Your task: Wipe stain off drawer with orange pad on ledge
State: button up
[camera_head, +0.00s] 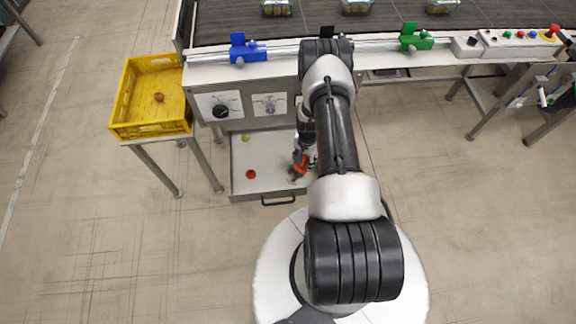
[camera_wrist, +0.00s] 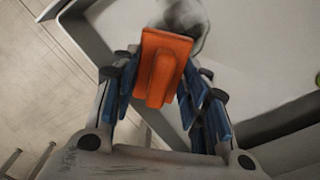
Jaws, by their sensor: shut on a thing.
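My gripper (camera_head: 302,160) is over the right part of the open drawer (camera_head: 236,190). It is shut on the orange pad (camera_head: 300,168). In the wrist view the pad (camera_wrist: 170,48) sits between the blue-lined fingers of my gripper (camera_wrist: 165,85). A grey, smudged stain (camera_wrist: 196,20) lies on the pale drawer floor just beyond the pad, which hides part of it. I cannot tell whether the pad touches the floor.
A red round item (camera_head: 251,174) and a green one (camera_head: 246,138) lie in the drawer's left part. A yellow crate (camera_head: 122,108) holding a small reddish item stands left. The drawer handle (camera_head: 278,202) faces my base. Blue (camera_head: 246,50) and green (camera_head: 414,40) clamps sit on the conveyor rail.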

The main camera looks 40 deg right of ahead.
jog(key=shift+r+p, duration=0.75)
jog(key=shift+r, duration=1.25)
jog(key=shift+a, duration=0.1)
